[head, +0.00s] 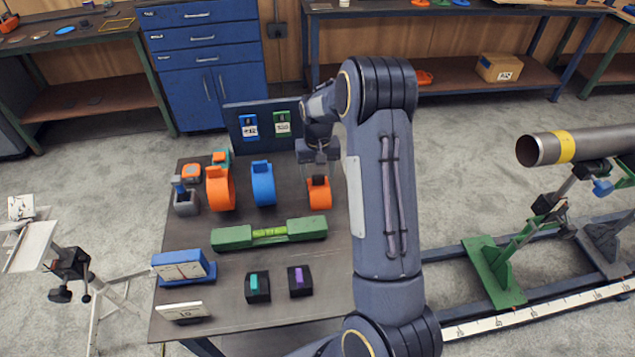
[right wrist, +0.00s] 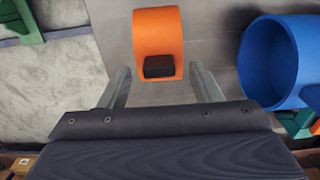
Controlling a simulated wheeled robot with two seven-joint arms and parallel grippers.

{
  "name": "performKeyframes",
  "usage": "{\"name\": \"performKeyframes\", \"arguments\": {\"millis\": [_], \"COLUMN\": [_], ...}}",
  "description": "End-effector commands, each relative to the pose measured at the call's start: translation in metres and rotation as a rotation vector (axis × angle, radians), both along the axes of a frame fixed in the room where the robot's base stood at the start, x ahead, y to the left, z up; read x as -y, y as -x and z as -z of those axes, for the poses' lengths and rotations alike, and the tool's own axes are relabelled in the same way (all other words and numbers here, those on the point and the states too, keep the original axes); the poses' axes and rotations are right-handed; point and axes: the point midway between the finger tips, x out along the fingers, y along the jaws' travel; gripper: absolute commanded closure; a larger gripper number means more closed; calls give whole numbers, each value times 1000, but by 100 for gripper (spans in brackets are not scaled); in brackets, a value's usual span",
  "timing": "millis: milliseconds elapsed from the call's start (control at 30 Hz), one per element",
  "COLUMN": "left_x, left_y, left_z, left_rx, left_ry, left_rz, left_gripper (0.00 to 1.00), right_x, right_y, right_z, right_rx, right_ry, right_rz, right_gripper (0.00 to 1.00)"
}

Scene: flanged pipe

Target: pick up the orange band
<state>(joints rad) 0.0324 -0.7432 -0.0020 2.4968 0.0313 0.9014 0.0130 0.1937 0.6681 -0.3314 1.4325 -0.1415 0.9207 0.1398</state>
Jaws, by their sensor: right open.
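An orange band with a black block (head: 318,194) stands on the dark table, right of the blue ring. My right gripper (head: 319,165) is just behind and above it, pointing down. In the right wrist view the orange band (right wrist: 157,28) shows ahead of the open fingers (right wrist: 162,84), roughly centred between them. The fingers look empty; whether they touch the band I cannot tell. A second, larger orange ring (head: 215,190) stands further left on the table. My left gripper is not in view.
A blue ring (head: 263,184) stands beside the band, and also shows in the right wrist view (right wrist: 268,62). A green level (head: 232,239) lies in front. An upright dark panel (head: 268,146) stands at the table's back edge. A pipe (head: 595,143) rests on stands at right.

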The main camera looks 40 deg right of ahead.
Motion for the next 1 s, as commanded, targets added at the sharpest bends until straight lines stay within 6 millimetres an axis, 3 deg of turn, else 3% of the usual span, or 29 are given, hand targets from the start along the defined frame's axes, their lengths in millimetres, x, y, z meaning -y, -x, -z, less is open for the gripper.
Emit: {"name": "performKeyframes", "arguments": {"millis": [200,433,800,1000], "left_x": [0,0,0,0], "left_y": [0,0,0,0], "left_z": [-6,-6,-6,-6], "left_rx": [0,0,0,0], "left_ry": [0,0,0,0], "left_rz": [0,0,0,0], "left_gripper": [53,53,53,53], "right_x": [0,0,0,0], "right_y": [0,0,0,0], "right_z": [22,23,22,22], "right_rx": [-1,1,1,1], "right_ry": [0,0,0,0], "right_rz": [0,0,-1,0], "right_gripper": [42,42,90,91]}}
